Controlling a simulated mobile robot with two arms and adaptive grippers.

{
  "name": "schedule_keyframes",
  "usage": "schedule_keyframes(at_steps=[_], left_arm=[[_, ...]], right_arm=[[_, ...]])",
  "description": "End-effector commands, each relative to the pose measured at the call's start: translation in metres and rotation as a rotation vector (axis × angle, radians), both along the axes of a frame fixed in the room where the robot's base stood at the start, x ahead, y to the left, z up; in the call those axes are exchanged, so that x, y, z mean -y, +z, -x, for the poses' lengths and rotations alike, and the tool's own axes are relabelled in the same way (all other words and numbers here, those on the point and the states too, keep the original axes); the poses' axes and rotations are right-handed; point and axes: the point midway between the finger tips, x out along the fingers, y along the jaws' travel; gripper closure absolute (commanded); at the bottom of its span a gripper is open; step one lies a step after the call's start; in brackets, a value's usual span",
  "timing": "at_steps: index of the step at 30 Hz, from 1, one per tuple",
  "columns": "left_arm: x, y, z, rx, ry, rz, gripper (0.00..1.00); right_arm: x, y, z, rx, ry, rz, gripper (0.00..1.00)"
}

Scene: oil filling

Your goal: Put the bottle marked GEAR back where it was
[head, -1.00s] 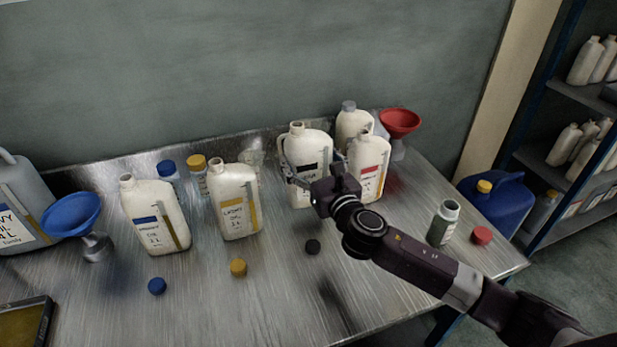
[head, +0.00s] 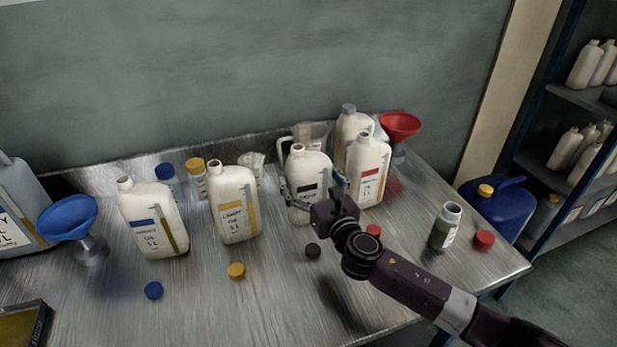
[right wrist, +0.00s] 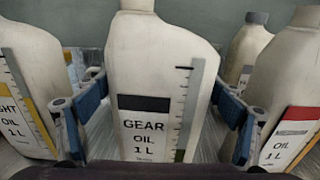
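The white bottle marked GEAR (right wrist: 155,60) has a black-striped label. In the head view the GEAR bottle (head: 306,170) stands upright between the yellow-label bottle and the red-label bottle, low at the table; its base is partly hidden. It has no cap on. My right gripper (right wrist: 160,95) has a blue-padded finger at each side of it, and the pads meet its sides. The same right gripper (head: 314,188) shows in the head view. My left gripper is not in view.
A yellow-label bottle (head: 236,205) stands left, a red-label bottle (head: 369,168) close right, and a grey-capped bottle (head: 352,125) behind. A clear jug (head: 312,134) is also behind. A black cap (head: 312,250) lies in front. The front centre of the metal table (head: 270,300) is bare.

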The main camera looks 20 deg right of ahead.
Motion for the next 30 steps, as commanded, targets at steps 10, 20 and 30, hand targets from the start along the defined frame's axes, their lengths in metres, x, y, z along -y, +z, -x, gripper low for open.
schedule_keyframes(at_steps=[10, 20, 30], left_arm=[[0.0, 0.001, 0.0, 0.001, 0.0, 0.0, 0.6], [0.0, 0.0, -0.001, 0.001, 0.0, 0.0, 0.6], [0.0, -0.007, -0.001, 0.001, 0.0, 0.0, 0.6]], right_arm=[[0.0, 0.001, 0.0, 0.0, 0.0, 0.0, 0.04], [0.002, 0.002, 0.034, -0.002, 0.003, 0.001, 0.04], [0.009, 0.001, 0.098, -0.002, 0.002, 0.0, 0.04]])
